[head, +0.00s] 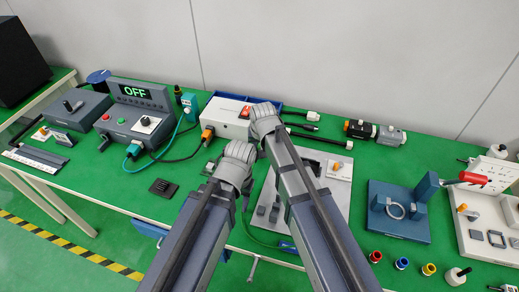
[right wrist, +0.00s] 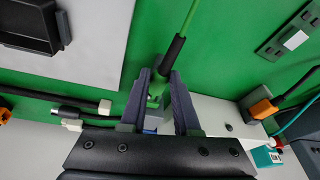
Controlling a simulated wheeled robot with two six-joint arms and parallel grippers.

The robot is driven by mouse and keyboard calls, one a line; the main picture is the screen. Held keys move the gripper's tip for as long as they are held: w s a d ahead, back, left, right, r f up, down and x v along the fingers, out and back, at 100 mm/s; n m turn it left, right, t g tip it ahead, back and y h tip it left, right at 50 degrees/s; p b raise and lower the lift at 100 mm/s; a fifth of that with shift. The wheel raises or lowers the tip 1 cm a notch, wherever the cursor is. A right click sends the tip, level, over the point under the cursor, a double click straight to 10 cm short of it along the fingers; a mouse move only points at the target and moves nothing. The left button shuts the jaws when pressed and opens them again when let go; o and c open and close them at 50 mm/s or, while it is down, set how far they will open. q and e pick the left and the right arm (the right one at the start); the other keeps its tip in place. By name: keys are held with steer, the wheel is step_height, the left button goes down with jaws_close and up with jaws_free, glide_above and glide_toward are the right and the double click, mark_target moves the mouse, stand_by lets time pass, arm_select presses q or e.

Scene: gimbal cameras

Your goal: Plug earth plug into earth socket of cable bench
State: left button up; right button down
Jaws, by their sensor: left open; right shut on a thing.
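The earth plug (right wrist: 156,88) is a green plug with a black sleeve and a green cable running up in the right wrist view. My right gripper (right wrist: 158,80) is shut on it, with a dark finger on each side. The white box of the cable bench (head: 226,117) stands at the back of the table, partly hidden by my arms. Its side also shows in the right wrist view (right wrist: 212,112), next to the gripper. I cannot make out the earth socket for certain. My left gripper (head: 234,170) is open and empty in front of the box, its fingers partly hidden.
An orange connector (head: 207,134) sits at the box's left end. A grey panel reading OFF (head: 138,93) stands left. Black cables with pale ends (head: 320,140) lie right of the box. A grey plate (head: 334,200) and a blue fixture (head: 398,222) are further right.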

steer(key=shift+w+d, duration=0.15)
steer(key=shift+w, duration=0.4)
steer(key=c, duration=0.6)
jaws_free()
steer(key=shift+o, duration=0.2)
arm_select(q)
steer(key=shift+r, duration=0.1)
arm_select(e)
steer(key=shift+s+r, duration=0.1)
arm_select(q)
step_height(320, 180, up, 7)
steer(key=p, duration=0.7)
arm_select(e)
steer(key=v, duration=0.7)
steer(key=shift+r, duration=0.25)
arm_select(q)
steer(key=shift+r, duration=0.1)
arm_select(e)
steer(key=shift+s, duration=0.1)
